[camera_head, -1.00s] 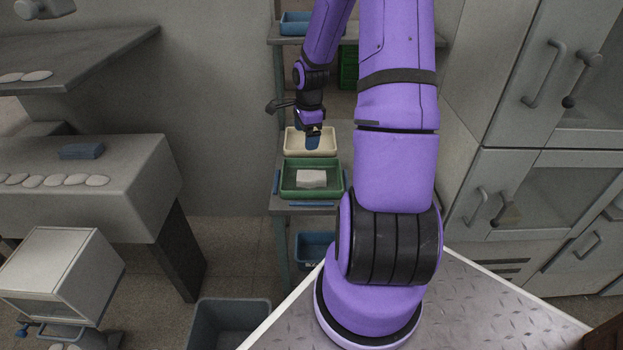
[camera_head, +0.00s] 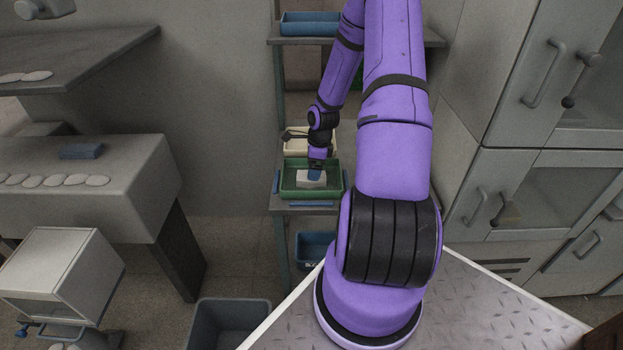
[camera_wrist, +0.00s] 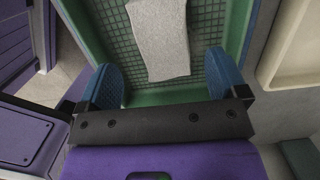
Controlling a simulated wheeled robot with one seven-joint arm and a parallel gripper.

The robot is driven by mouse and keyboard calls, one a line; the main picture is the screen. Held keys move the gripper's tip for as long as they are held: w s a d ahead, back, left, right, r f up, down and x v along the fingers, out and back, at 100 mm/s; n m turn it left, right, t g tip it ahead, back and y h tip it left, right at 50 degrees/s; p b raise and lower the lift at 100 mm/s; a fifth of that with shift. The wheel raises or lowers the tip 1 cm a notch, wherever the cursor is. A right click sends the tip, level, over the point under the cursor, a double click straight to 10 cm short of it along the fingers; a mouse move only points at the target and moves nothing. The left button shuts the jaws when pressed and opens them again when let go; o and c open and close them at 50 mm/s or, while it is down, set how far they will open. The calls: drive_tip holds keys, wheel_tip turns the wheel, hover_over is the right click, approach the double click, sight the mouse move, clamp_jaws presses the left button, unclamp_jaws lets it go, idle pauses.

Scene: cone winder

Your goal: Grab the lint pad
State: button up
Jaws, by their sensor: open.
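The lint pad (camera_head: 311,181) is a pale, whitish-grey pad lying in the green tray (camera_head: 287,190) on the shelf stand. In the wrist view the pad (camera_wrist: 159,35) lies on the tray's gridded floor, ahead of the fingers and between their lines. My gripper (camera_head: 314,176) is over the tray, pointing down at the pad. In the wrist view its two blue fingers are spread wide, with nothing between the tips of my gripper (camera_wrist: 161,77). Part of the pad is hidden behind the gripper in the head view.
A cream tray (camera_head: 294,144) stands behind the green tray; its edge also shows at right in the wrist view (camera_wrist: 292,75). A blue tray (camera_head: 310,24) sits on the upper shelf. A blue bin (camera_head: 309,248) is below. A grey table (camera_head: 110,160) is at left, cabinets (camera_head: 530,170) at right.

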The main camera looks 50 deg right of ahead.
sight(302, 181)
drive_tip(key=shift+w+a+f, duration=0.1)
drive_tip(key=shift+w+f, duration=0.1)
drive_tip(key=shift+f, duration=1)
drive_tip(key=shift+w+f, duration=0.2)
drive_tip(key=shift+f, duration=0.95)
drive_tip(key=c, duration=1)
